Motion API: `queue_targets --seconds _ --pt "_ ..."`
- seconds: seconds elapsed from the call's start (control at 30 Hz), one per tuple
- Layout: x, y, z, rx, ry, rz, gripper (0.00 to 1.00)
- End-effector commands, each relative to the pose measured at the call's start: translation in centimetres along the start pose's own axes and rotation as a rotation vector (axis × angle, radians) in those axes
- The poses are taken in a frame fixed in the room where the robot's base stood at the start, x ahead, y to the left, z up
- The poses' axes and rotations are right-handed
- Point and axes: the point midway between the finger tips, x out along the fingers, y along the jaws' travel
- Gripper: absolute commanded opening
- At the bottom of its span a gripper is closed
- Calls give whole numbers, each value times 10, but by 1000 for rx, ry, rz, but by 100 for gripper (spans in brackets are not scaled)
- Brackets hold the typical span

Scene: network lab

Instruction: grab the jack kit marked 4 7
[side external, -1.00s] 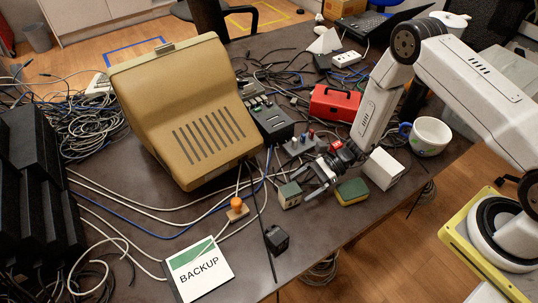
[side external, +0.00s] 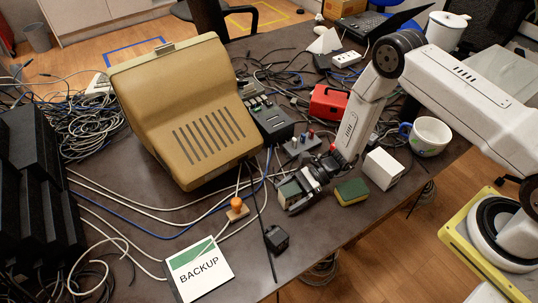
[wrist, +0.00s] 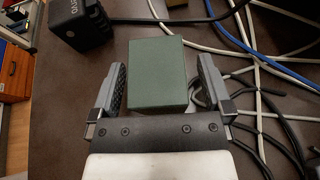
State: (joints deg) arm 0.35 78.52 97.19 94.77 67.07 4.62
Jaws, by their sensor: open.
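A small box with a dark green top (side external: 288,190) lies on the dark table in the side view. No 4 7 marking is legible on it, so I cannot tell that it is the jack kit. My gripper (side external: 301,196) is low over the table at this box. In the wrist view the plain green top (wrist: 150,72) lies between the two open fingers of my gripper (wrist: 161,82). The box's lower sides are hidden.
A black cube (side external: 277,239) stands nearby; it shows in the wrist view (wrist: 80,22). A green-yellow sponge block (side external: 351,192) and white box (side external: 383,169) lie right of my gripper. Cables (wrist: 255,60) run close to the right finger. An orange-knobbed piece (side external: 237,210) is left.

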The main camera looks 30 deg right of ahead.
Motion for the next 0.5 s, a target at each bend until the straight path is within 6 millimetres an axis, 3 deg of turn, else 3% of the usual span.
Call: queue_targets --seconds 0.03,0.07,0.3,0.37,0.5 --pt "0 0 0 0 0 0 100" --pt "0 0 0 0 0 0 94" --pt "0 0 0 0 0 0 17" --pt "0 0 0 0 0 0 0" --pt "0 0 0 0 -1 0 0"
